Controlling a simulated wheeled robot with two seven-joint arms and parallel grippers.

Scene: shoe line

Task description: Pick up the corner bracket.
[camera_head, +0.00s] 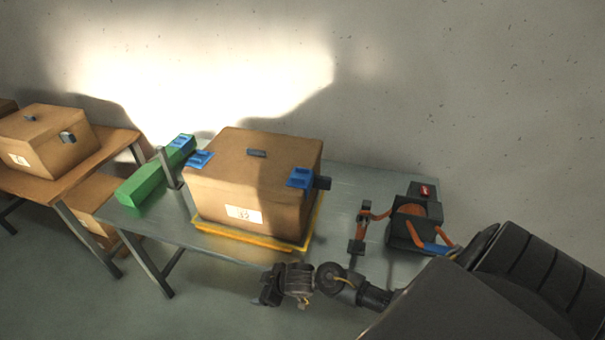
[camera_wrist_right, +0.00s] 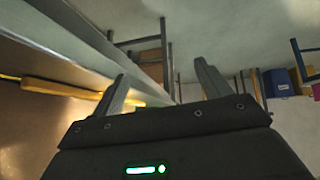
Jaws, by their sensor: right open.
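A blue bracket-like piece (camera_head: 301,178) sits on the front right top corner of a large cardboard box (camera_head: 240,195). A second blue piece (camera_head: 201,160) sits at the box's left top edge. A third blue piece (camera_head: 182,142) lies at the far end of a green block (camera_head: 143,186). I cannot tell which is the named corner bracket. My right gripper (camera_head: 268,290) is in front of the table, below and apart from the box. Its fingers also show in the right wrist view (camera_wrist_right: 165,85), spread apart with nothing between them. My left gripper is not visible.
The box stands on a yellow tray (camera_head: 272,241) on a grey table (camera_head: 345,195). A black strapping tool (camera_head: 412,218) with orange parts lies at the table's right. A grey post (camera_head: 169,168) stands beside the green block. Another table (camera_head: 112,155) with a box is at the left.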

